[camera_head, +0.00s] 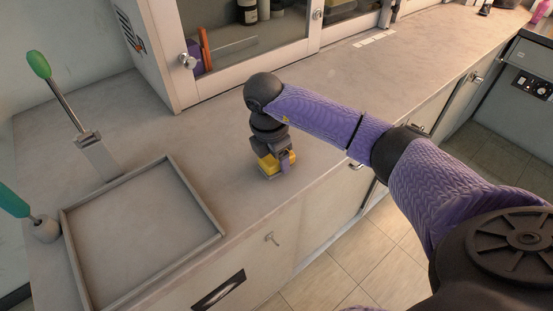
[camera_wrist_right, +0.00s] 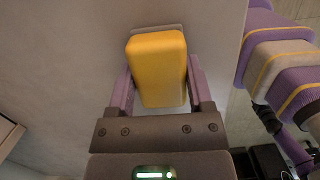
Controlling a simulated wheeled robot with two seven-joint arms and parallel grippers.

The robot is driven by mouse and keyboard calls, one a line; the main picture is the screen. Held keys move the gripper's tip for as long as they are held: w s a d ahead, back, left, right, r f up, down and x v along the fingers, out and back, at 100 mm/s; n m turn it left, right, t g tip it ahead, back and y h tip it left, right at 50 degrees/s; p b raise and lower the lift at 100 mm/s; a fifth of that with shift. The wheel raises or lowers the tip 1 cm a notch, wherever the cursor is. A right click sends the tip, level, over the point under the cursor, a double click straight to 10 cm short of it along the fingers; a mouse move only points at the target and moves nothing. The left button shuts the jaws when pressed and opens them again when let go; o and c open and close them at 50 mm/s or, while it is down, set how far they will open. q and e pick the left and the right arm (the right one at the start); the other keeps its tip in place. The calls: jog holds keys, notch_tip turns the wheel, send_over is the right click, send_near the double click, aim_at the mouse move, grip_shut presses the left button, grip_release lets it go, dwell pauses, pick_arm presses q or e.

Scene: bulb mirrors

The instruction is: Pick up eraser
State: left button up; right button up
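The eraser (camera_head: 268,164) is a yellow block with a greyish underside, on the counter near its front edge. In the right wrist view the eraser (camera_wrist_right: 158,68) fills the space between my purple fingers. My right gripper (camera_head: 276,160) points down over it, with one finger at each side. In the wrist view the right gripper (camera_wrist_right: 160,85) looks open, with narrow gaps between fingers and block. In the head view the gripper hides part of the eraser. My left gripper is not in view.
A shallow grey tray (camera_head: 215,238) lies on the counter at the left. A green-handled tool (camera_head: 65,95) and a teal-handled tool (camera_head: 20,207) are beside it. A glass-fronted cabinet (camera_head: 240,78) stands behind. The counter (camera_head: 345,95) is mostly clear to the right.

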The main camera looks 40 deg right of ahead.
jog(key=c, duration=0.4)
notch_tip(320, 180, up, 9)
jog(key=p, duration=0.3)
jog(key=shift+r, duration=0.2)
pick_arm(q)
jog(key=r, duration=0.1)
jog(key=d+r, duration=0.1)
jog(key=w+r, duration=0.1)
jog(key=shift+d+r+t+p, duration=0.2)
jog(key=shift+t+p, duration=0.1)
pick_arm(e)
jog(key=shift+r, duration=0.35)
